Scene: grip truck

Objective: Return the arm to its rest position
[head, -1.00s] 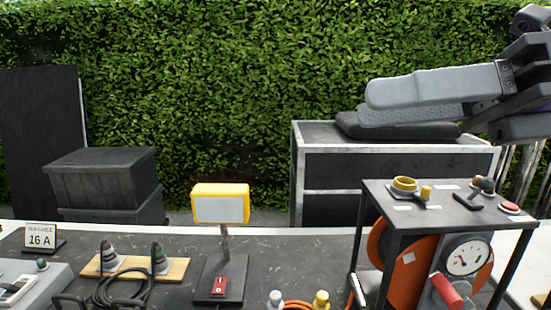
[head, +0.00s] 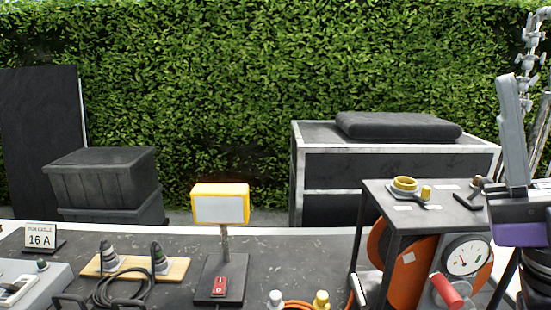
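My gripper (head: 513,130) stands at the right edge of the head view, with a long grey finger pointing up. Its dark body with a purple part (head: 518,222) is below, in front of the right end of the small black stand. Only one finger shows clearly, so the gap between the fingers is hidden. I see nothing held at the visible finger.
The black stand (head: 385,220) carries a yellow ring (head: 404,184); an orange reel (head: 400,262) and a gauge (head: 466,257) sit under it. A yellow-framed lamp (head: 221,206) stands mid-table. Plugs on a wooden board (head: 178,271) and a 16 A sign (head: 41,236) are left.

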